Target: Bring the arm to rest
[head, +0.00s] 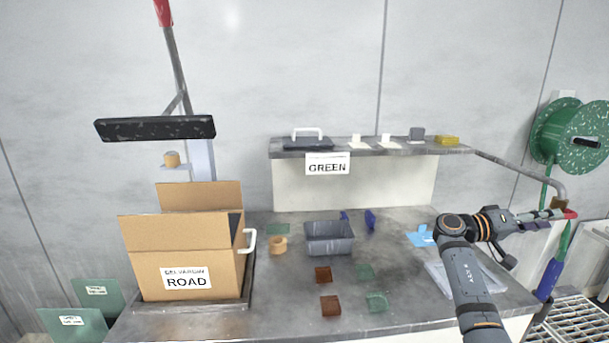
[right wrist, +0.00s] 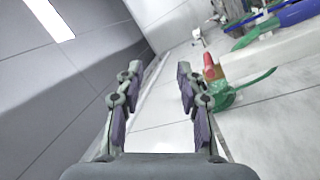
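My right arm comes up from the lower right in the head view and bends to the right at the wrist. My right gripper (head: 543,217) points right, above the right end of the bench and near the red tip of a rail. In the right wrist view its two fingers (right wrist: 156,88) stand apart with nothing between them. Wall and floor surfaces show beyond them. My left arm and gripper are not in view.
A grey bench (head: 290,306) holds an open ROAD carton (head: 187,262), a grey bin (head: 329,238) and several small coloured pieces. A raised shelf (head: 375,150) carries a GREEN label. A green hose reel (head: 568,135) hangs at right.

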